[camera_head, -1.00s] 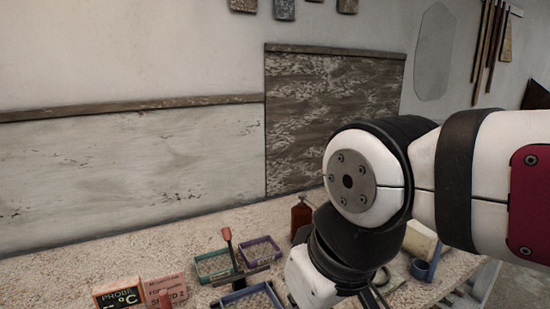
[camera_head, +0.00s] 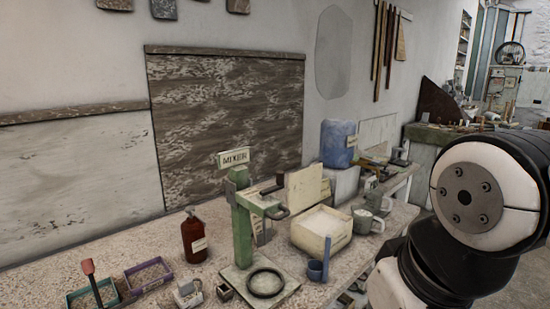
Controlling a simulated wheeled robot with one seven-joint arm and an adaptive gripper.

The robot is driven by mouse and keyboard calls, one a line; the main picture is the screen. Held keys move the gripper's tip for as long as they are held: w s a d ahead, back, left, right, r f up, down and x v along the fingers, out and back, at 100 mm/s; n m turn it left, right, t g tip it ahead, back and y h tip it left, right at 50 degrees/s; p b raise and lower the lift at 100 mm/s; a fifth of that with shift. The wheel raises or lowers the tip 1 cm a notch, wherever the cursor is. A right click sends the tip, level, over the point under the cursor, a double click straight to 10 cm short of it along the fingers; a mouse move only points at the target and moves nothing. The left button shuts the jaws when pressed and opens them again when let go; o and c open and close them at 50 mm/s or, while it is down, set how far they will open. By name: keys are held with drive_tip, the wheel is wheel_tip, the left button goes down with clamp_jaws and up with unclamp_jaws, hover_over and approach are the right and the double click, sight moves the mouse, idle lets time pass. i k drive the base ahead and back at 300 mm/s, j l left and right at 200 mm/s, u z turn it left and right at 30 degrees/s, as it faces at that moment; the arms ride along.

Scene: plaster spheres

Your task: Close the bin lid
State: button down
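A cream bin (camera_head: 327,243) with white powder-like contents stands on the bench in the middle right of the head view. Its lid (camera_head: 304,189) appears to be the cream panel standing raised at the bin's back left edge, so the bin is open. My arm is at the right of the view, to the right of the bin and apart from it in the picture. My gripper is out of frame, below the visible arm links.
A green mixer stand (camera_head: 241,220) is just left of the bin. A blue cup (camera_head: 316,270) is at the bin's front, and a pale mug (camera_head: 362,221) at its right. A blue canister (camera_head: 338,144) stands behind. A red-brown bottle (camera_head: 194,238) is further left.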

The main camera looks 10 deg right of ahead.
sight(304, 184)
drive_tip(key=i+l+z, duration=0.8)
drive_tip(key=i, duration=0.25)
drive_tip(key=i+l, duration=0.1)
drive_tip(key=i, duration=0.5)
